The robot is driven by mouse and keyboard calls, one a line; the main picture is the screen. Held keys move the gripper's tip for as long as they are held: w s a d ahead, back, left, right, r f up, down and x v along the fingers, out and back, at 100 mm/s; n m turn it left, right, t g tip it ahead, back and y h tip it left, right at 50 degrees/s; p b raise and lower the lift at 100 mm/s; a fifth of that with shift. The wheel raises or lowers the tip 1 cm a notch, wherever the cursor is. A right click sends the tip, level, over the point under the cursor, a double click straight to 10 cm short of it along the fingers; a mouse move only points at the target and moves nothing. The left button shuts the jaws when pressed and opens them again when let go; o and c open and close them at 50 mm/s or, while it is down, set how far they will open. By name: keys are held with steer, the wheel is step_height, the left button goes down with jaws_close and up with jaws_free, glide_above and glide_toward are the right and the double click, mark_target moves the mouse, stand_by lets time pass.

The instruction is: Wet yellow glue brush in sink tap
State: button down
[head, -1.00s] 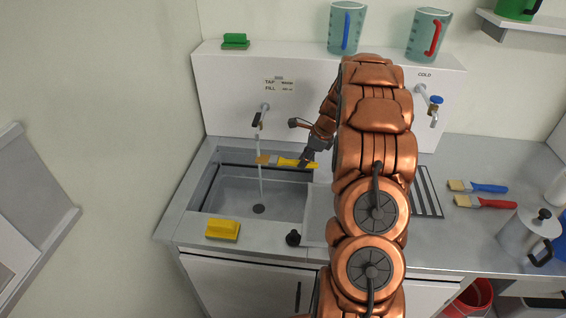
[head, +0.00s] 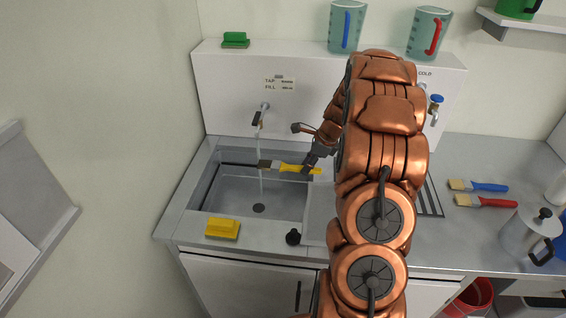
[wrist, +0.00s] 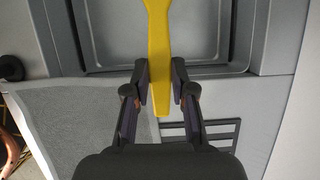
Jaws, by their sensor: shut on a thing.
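The yellow glue brush (head: 291,168) is held level over the sink basin (head: 232,192), its bristles pointing left. Its bristle tip is at the thin stream of water (head: 261,182) falling from the left tap (head: 261,112). The bristles look darker than the yellow handle. My gripper (head: 309,165) is shut on the handle near its right end. In the wrist view my gripper (wrist: 161,88) has a finger on each side of the yellow handle (wrist: 158,45); the bristles are out of that view.
Jugs (head: 346,27) stand on the ledge above.

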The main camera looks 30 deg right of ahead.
steer(key=shift+s+a, duration=0.2)
steer(key=shift+s, duration=1)
steer(key=shift+s+a, duration=0.2)
steer(key=shift+s, duration=0.95)
steer(key=shift+s+a+r, duration=0.1)
steer(key=shift+s+r, duration=0.9)
steer(key=shift+s, duration=0.1)
steer(key=shift+s+a+r+p, duration=0.15)
steer(key=shift+s+r+p, duration=0.1)
steer(key=shift+s+r, duration=0.35)
steer(key=shift+s+a+r+p, duration=0.15)
steer(key=shift+s+r, duration=0.25)
steer(key=shift+s, duration=0.4)
